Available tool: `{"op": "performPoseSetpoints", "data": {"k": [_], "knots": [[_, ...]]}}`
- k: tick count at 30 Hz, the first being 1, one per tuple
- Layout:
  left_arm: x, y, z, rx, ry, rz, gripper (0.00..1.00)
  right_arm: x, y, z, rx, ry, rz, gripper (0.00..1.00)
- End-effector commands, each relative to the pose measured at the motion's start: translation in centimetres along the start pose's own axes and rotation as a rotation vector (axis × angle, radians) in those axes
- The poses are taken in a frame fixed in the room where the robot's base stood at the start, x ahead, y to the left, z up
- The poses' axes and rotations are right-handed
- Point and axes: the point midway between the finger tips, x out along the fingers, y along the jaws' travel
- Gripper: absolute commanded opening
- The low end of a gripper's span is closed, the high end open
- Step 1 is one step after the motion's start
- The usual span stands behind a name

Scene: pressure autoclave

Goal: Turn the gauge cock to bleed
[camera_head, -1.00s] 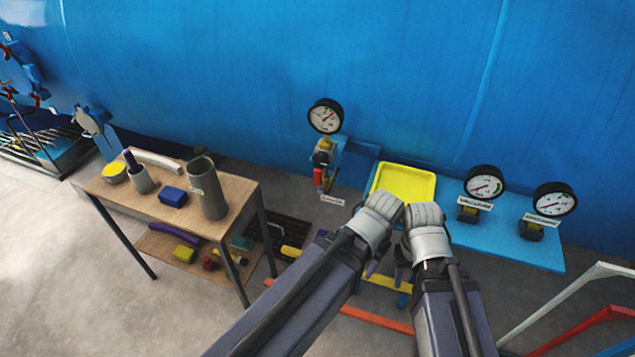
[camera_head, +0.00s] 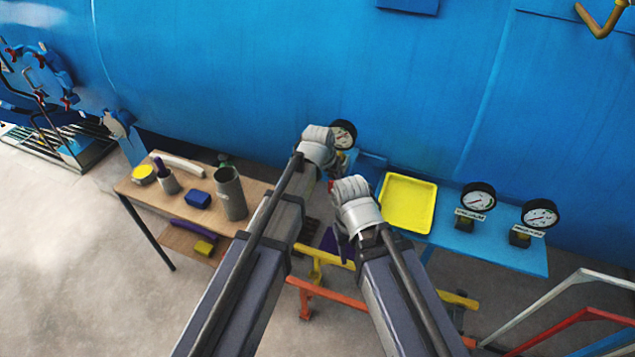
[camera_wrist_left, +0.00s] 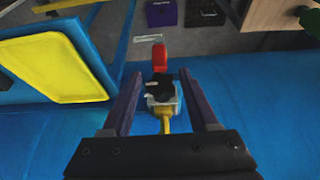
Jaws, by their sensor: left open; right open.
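The gauge cock shows in the left wrist view as a red handle (camera_wrist_left: 158,56) on a small grey and black valve body (camera_wrist_left: 162,92), with a brass pipe below it. My left gripper (camera_wrist_left: 160,98) is open, its two dark fingers on either side of the valve body; contact is not clear. In the head view my left gripper (camera_head: 319,150) hides most of the cock, and the round gauge (camera_head: 343,134) shows just behind it. My right gripper (camera_head: 339,243) is open, lower and to the right, with its fingers pointing down, apart from the cock.
A yellow tray (camera_head: 407,178) lies on the blue shelf (camera_head: 465,241), right of the cock. Two more gauges (camera_head: 478,198) (camera_head: 539,215) stand farther right. A wooden table (camera_head: 200,221) with a cup and small items is at left. Rails (camera_head: 560,330) stand at lower right.

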Motion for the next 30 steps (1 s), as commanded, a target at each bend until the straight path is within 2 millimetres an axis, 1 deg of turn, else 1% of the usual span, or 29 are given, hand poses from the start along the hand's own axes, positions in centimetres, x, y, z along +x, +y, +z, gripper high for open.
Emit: {"op": "performPoseSetpoints", "data": {"k": [5,8,14,21,24,27,30], "knots": [[0.5,0.0,0.1,0.000,-0.001,0.000,0.60,0.5,0.0,0.0,0.000,0.000,0.000,0.50],[1.1,0.0,0.2,0.000,-0.002,0.000,0.60,1.1,-0.1,-0.1,0.001,0.000,0.000,0.50],[3.3,0.0,0.2,0.000,-0.002,0.000,0.60,3.1,-0.3,-0.2,0.001,0.000,0.000,0.50],[6.5,0.0,0.3,0.000,-0.002,0.000,0.60,6.1,-0.6,-0.4,0.002,0.000,0.000,0.50],[7.5,0.0,0.3,0.000,-0.002,0.000,0.60,6.9,-0.7,-0.4,0.002,0.000,0.000,0.50],[7.9,0.0,0.2,0.000,-0.002,0.000,0.60,7.3,-0.7,-0.4,0.002,0.000,0.000,0.50],[7.9,0.0,0.2,0.000,-0.002,0.000,0.60,7.3,-0.7,-0.4,0.002,0.000,0.000,0.50]]}}
